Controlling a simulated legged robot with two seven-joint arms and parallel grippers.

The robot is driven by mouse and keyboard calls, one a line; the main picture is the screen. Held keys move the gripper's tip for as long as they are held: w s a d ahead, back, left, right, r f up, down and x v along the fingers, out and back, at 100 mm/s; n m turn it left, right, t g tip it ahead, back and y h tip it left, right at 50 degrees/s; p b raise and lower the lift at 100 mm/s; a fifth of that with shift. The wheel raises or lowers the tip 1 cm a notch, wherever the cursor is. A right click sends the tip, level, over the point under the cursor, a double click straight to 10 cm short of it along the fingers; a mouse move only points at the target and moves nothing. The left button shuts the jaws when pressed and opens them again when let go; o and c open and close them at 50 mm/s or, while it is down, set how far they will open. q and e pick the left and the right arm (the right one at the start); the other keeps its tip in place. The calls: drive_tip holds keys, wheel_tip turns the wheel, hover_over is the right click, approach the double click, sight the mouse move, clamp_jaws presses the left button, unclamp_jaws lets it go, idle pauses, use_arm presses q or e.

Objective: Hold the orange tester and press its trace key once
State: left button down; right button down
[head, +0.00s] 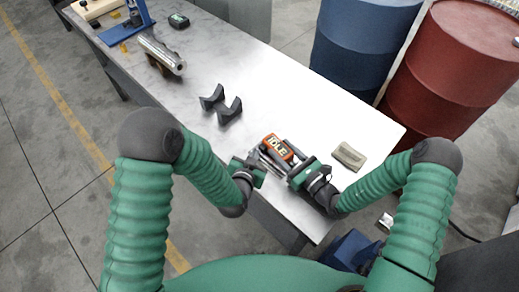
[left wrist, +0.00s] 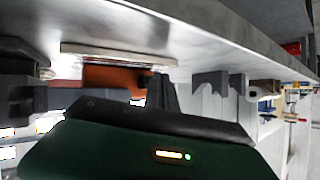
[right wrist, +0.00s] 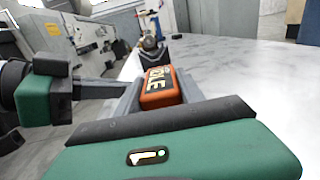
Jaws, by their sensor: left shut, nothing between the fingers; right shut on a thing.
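The orange tester (head: 277,148) is held over the near part of the pale table, its dark display reading IDLE. In the right wrist view the tester (right wrist: 163,90) sits between the fingers of my right gripper (head: 287,158), which is shut on it. My left gripper (head: 257,160) is shut and empty, just left of the tester. In the right wrist view its closed fingers (right wrist: 105,88) point at the tester's side; I cannot tell whether they touch. In the left wrist view the tester's orange body (left wrist: 115,77) is partly hidden. I cannot make out the trace key.
The table (head: 310,120) has two dark cradle blocks (head: 220,104), a grey-beige block (head: 348,157) and, further back, a metal cylinder on a stand (head: 161,55). A blue barrel (head: 360,40) and a red barrel (head: 448,70) stand behind. The table's front-left edge runs beneath my grippers.

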use_arm(q)
drive_tip(key=shift+w+d, duration=0.2)
drive_tip(key=shift+d, duration=0.05)
idle(0.3)
drive_tip(key=shift+a, duration=0.1)
drive_tip(key=shift+s+a, duration=0.65)
drive_tip(key=shift+a, duration=0.1)
drive_tip(key=shift+s+a, duration=0.8)
drive_tip(key=shift+a, duration=0.25)
drive_tip(key=shift+s+a, duration=0.75)
drive_tip(key=shift+a, duration=0.25)
use_arm(e)
drive_tip(key=c, duration=0.6)
unclamp_jaws()
drive_tip(key=shift+c, duration=0.2)
